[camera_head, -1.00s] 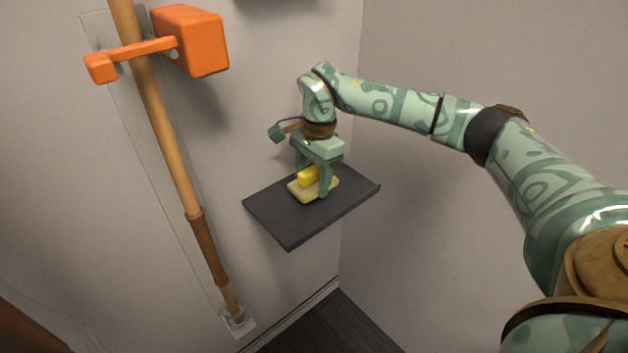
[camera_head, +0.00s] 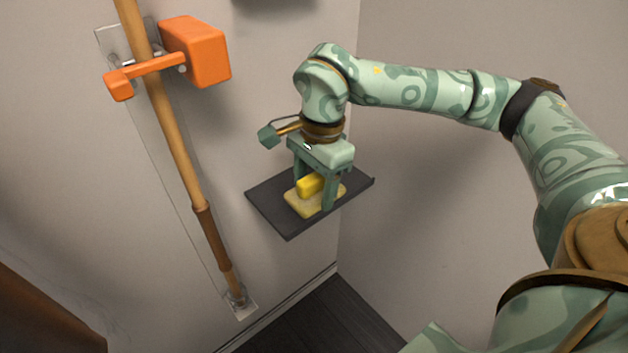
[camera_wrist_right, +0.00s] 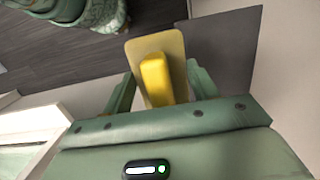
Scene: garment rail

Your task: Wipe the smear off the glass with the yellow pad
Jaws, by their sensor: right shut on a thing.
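The yellow pad (camera_head: 301,201) has a bright yellow grip block on a flat, paler base. My right gripper (camera_head: 314,186) is shut on the block, one finger on each side. In the head view the pad appears over the dark grey shelf (camera_head: 268,205); it seems raised, but the gap is hard to judge. In the right wrist view the pad (camera_wrist_right: 168,48) points away between the fingers (camera_wrist_right: 160,82), and its base overlaps the shelf's edge (camera_wrist_right: 228,50). My left gripper is out of view.
A wooden pole (camera_head: 178,150) leans along a clear backing strip on the wall, with an orange bracket (camera_head: 197,52) at its top. A brown thing (camera_head: 40,310) is at the lower left. A pale frame (camera_wrist_right: 35,125) shows in the wrist view.

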